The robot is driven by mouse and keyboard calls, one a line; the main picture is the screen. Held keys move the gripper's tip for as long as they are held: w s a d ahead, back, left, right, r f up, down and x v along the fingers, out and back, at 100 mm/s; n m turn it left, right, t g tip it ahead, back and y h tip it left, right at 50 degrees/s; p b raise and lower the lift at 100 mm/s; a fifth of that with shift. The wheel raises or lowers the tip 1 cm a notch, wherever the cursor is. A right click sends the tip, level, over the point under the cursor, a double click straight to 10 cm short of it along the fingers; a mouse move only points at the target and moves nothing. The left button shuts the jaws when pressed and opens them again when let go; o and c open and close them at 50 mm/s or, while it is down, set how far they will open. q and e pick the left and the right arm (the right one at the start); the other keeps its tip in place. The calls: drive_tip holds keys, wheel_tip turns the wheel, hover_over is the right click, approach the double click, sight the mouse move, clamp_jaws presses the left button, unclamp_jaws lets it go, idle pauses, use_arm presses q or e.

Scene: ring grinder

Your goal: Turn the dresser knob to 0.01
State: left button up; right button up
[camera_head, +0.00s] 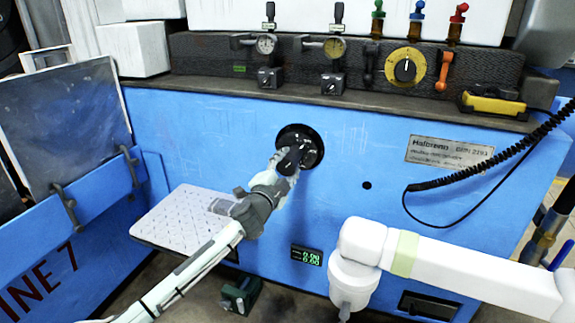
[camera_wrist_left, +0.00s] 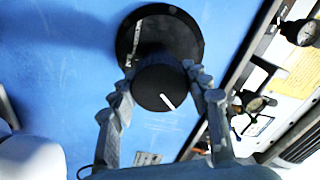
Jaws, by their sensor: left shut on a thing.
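The dresser knob is a black round knob on a dark dial plate (camera_head: 312,140) on the blue machine front in the head view. In the left wrist view the black knob (camera_wrist_left: 160,82) carries a white pointer line, and its dark plate (camera_wrist_left: 183,40) lies behind it. My left gripper (camera_head: 287,163) reaches it from the lower left, its fingers shut on both sides of the knob; the left wrist view shows the fingers (camera_wrist_left: 160,85) around it. My right gripper is not clearly seen.
My white right arm (camera_head: 455,275) crosses the lower right. A coiled black cable (camera_head: 480,165) hangs at the right. Gauges, a yellow dial (camera_head: 405,69) and colored levers line the ledge above. A light perforated plate (camera_head: 175,220) juts out at lower left.

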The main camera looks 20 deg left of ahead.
use_arm(q)
drive_tip(key=o, duration=1.2)
drive_tip(key=shift+s, duration=0.1)
drive_tip(key=s, duration=1.1)
drive_tip(key=shift+s+a, duration=0.2)
drive_tip(key=shift+s, duration=0.2)
